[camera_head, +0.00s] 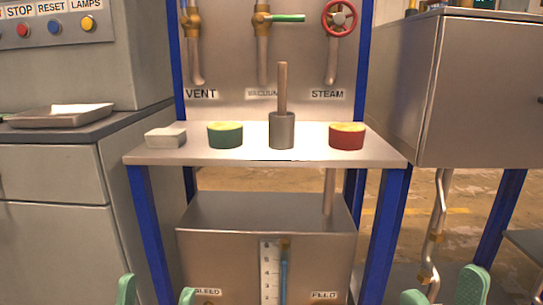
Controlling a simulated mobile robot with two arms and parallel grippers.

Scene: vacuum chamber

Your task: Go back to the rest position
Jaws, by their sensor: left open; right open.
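My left gripper (156,291) shows at the bottom left edge of the head view, with two green fingertips apart and nothing between them. My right gripper (443,289) shows at the bottom right edge, its green fingertips also apart and empty. Both are low in the picture, in front of the metal shelf (265,156) and clear of the things on it. Only the finger ends show; the rest of both grippers is out of the picture.
On the shelf stand a pale block (165,138), a green round piece (225,135), a grey cylinder (282,131) with an upright rod, and a red round piece (347,136). A tray (60,117) lies on the left counter. A metal cabinet (470,90) is at right.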

